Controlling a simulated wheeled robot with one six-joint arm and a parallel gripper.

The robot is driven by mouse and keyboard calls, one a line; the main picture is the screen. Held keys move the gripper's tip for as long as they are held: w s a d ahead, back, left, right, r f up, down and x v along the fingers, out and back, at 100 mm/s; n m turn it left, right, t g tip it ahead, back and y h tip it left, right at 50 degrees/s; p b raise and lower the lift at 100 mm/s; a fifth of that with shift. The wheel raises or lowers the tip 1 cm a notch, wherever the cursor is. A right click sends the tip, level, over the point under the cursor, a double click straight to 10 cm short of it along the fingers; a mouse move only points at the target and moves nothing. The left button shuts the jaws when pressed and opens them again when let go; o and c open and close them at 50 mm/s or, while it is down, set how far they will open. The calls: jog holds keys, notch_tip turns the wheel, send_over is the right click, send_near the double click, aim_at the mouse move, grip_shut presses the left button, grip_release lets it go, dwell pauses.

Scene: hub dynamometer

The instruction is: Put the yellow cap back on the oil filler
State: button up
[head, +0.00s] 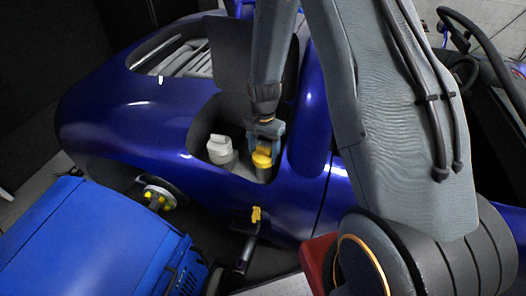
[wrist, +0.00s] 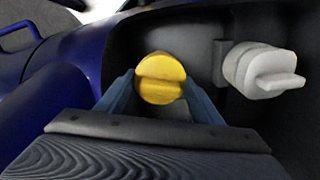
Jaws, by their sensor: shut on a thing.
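The yellow cap (head: 262,158) is held between the fingers of my gripper (head: 265,140) in the recess of the blue car's side. In the wrist view the yellow cap (wrist: 161,78) shows face-on with its raised grip bar, between the two blue-grey fingers of my gripper (wrist: 160,95). In the head view a grey-brown neck (head: 271,174), which looks like the oil filler, shows right under the cap. I cannot tell whether the cap is seated on it or just above it; the wrist view hides the join.
A white cap (head: 219,145) stands left of the yellow cap in the same recess; it also shows at right in the wrist view (wrist: 262,70). The recess walls (head: 207,123) are close around. The blue car body (head: 130,125) surrounds the recess. A blue machine (head: 85,235) stands at lower left.

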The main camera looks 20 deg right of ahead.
aim_at(264, 148)
jog(key=shift+f, duration=0.5)
jog(key=o, duration=0.8)
jog(key=shift+c, duration=0.2)
jog(key=shift+r+p, duration=3.4)
jog(key=shift+r, duration=2.1)
jog(key=shift+r, duration=0.1)
